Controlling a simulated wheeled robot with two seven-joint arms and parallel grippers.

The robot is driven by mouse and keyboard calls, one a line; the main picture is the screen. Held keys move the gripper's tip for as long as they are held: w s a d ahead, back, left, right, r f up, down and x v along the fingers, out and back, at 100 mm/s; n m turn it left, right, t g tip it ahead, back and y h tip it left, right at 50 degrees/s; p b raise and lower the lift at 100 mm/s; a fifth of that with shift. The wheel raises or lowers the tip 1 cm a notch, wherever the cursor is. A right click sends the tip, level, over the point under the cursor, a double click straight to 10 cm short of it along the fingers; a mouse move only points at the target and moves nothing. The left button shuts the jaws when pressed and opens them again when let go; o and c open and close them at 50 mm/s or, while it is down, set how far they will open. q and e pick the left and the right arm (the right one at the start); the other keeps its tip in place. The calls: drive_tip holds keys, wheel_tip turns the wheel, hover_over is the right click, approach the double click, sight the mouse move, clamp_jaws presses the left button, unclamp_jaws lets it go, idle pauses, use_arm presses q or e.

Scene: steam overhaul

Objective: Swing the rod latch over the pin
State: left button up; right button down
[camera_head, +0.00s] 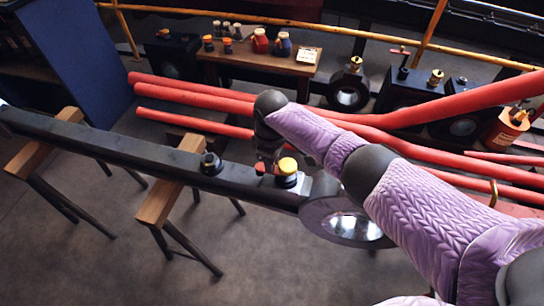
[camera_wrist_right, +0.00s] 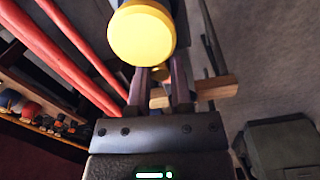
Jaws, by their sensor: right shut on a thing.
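The long black rod (camera_head: 110,150) lies across two wooden trestles, with a round ring end (camera_head: 322,220) at its right. A yellow-topped round fitting (camera_head: 288,166) stands on the rod near that end; its yellow cap (camera_wrist_right: 142,32) looms large in the right wrist view. My right gripper (camera_head: 268,160) reaches down just left of this fitting, its fingers (camera_wrist_right: 160,90) close together. A small red piece (camera_head: 260,168) shows at the fingertips, probably part of the rod latch; the rest of the latch and the pin are hidden or unclear. My left gripper is out of view.
A dark knob (camera_head: 211,163) stands on the rod further left. Thick red rods (camera_head: 200,94) run behind it. A wooden bench (camera_head: 265,62) with jars and several black machine blocks stand at the back. The floor in front is clear.

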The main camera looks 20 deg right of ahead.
drive_tip(key=c, duration=0.5)
unclamp_jaws()
drive_tip(key=shift+c, duration=0.2)
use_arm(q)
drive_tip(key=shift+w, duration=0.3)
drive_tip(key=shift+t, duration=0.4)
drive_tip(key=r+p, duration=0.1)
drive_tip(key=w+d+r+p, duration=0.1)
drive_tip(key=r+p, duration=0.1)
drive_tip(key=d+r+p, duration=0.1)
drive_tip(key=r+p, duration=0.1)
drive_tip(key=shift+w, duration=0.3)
use_arm(e)
wheel_tip(320, 180, up, 10)
drive_tip(key=shift+s+f, duration=0.1)
